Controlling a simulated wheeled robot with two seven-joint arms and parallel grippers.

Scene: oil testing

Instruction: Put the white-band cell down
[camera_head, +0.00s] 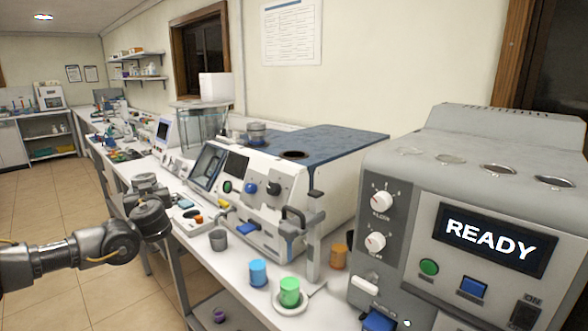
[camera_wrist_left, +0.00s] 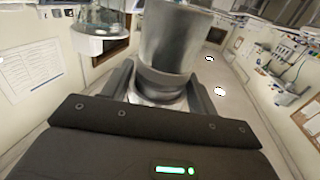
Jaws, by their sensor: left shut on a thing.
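My left gripper (camera_head: 150,190) is over the near left edge of the bench in the head view, partly hidden by my own wrist. In the left wrist view its two fingers (camera_wrist_left: 165,95) are shut around the lower part of a grey metal cell (camera_wrist_left: 172,45). The cell is cup-shaped and wider above the fingers; its top is cut off by the picture edge. I cannot clearly make out a white band on it. My right gripper is in neither view.
A grey machine (camera_head: 470,210) reading READY fills the right.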

